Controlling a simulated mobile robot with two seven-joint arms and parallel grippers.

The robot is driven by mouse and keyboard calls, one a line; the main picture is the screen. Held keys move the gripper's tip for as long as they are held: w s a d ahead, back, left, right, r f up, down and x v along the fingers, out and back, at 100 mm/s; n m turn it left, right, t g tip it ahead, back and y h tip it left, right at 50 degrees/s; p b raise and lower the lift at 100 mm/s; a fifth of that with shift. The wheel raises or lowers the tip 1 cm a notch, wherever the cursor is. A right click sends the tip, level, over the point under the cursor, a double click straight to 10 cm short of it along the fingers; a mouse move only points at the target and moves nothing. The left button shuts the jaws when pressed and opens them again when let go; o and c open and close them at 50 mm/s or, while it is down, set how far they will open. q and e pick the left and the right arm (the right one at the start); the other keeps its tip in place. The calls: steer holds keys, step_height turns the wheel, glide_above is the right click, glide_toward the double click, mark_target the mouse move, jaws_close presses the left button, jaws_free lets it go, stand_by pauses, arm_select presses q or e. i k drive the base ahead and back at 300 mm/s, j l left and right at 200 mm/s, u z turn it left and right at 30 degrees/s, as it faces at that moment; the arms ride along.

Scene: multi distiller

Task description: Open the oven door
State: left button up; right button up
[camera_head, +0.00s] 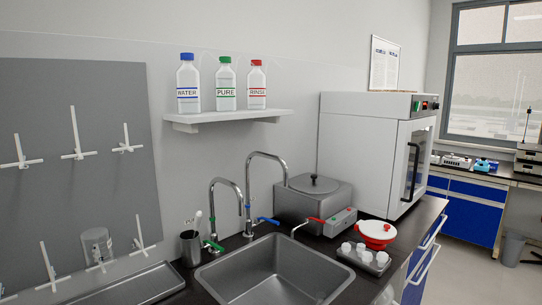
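The oven (362,150) is a white box standing on the dark counter at the right, against the back wall. Its glass-fronted door (409,164) faces right and looks shut. A dark vertical handle (412,172) runs along the door. A control panel with a red display (426,104) sits above the door. Neither of my grippers shows in the head view, so their state and distance from the oven cannot be seen.
A sink (272,274) with two faucets is in front. Open floor (478,270) lies to the right of the counter.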

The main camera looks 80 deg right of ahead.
mark_target(415, 137)
steer(key=k+l+z, duration=0.2)
steer(key=k, duration=0.35)
steer(key=k+l+z, duration=0.2)
steer(key=k+l, duration=0.25)
steer(key=z, duration=2.75)
steer(key=l, duration=0.1)
